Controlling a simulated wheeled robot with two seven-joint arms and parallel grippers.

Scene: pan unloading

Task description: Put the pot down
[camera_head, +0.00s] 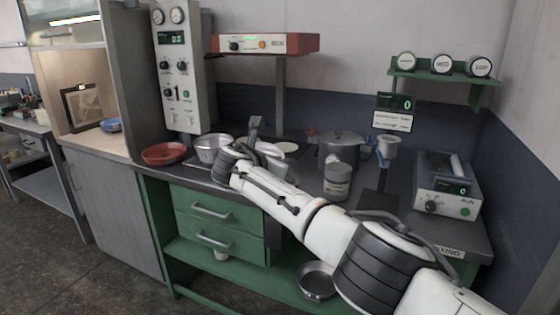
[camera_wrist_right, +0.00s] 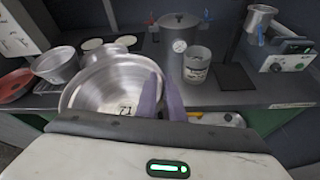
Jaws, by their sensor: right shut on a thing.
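The pot is a wide silver metal vessel with a label on its inside, (camera_wrist_right: 98,92) in the right wrist view. My right gripper (camera_wrist_right: 162,97) is shut on the pot's right side, its two purplish fingers at the rim. In the head view my right arm reaches over the counter (camera_head: 300,190), and its wrist hides most of the pot and the fingers. I cannot tell whether the pot's base touches the counter. My left gripper is in neither view.
Left of the held pot stand another silver pot (camera_head: 213,148) and a red pan (camera_head: 165,153).

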